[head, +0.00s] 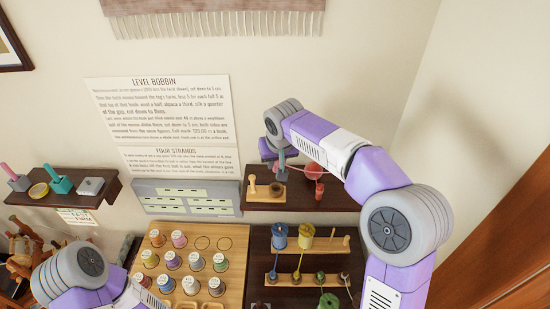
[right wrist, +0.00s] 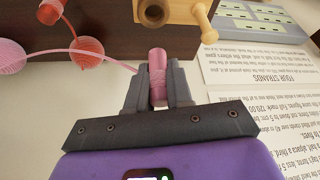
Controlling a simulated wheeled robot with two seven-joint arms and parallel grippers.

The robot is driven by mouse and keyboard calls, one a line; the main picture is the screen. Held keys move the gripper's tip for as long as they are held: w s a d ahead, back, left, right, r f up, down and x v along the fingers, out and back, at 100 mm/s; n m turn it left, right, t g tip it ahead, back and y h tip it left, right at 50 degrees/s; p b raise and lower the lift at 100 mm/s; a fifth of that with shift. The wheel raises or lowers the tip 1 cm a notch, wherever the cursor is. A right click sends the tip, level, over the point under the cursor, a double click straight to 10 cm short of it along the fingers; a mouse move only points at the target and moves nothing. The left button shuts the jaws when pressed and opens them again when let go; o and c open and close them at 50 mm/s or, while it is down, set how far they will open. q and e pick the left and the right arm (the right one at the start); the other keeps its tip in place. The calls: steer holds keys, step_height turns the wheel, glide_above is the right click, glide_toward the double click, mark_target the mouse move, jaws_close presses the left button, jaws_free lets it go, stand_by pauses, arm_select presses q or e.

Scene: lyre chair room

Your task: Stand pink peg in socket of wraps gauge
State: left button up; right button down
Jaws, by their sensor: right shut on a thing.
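The pink peg (right wrist: 158,75) is held between the two fingers of my right gripper (right wrist: 158,92), its free end sticking out past the fingertips. In the head view my right gripper (head: 281,172) is over the small right shelf. A light wooden block (head: 264,192) on that shelf carries upright pieces and looks like the wraps gauge. In the right wrist view a round wooden piece with a dark hole, the socket (right wrist: 153,12), lies just beyond the peg's end. The peg is apart from it. My left gripper is outside the frame.
A tan wooden peg (right wrist: 201,17) stands beside the socket. Boards of spools (head: 172,260) are below. A left shelf (head: 62,198) holds small blocks.

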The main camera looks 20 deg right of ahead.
steer(key=shift+s, duration=0.1)
steer(key=shift+f, duration=0.2)
steer(key=b, duration=0.4)
glide_above(275, 184)
steer(key=s, duration=0.1)
steer(key=f, duration=0.5)
steer(key=shift+s+a+f, duration=0.1)
steer(key=shift+s+f, duration=0.1)
stand_by(1.1)
steer(key=shift+f+b, duration=0.55)
steer(key=shift+f, duration=0.4)
steer(key=c, duration=0.9)
jaws_free()
steer(key=shift+c, duration=0.2)
steer(key=v, duration=0.8)
steer(key=shift+p, duration=0.3)
steer(key=shift+w, duration=0.1)
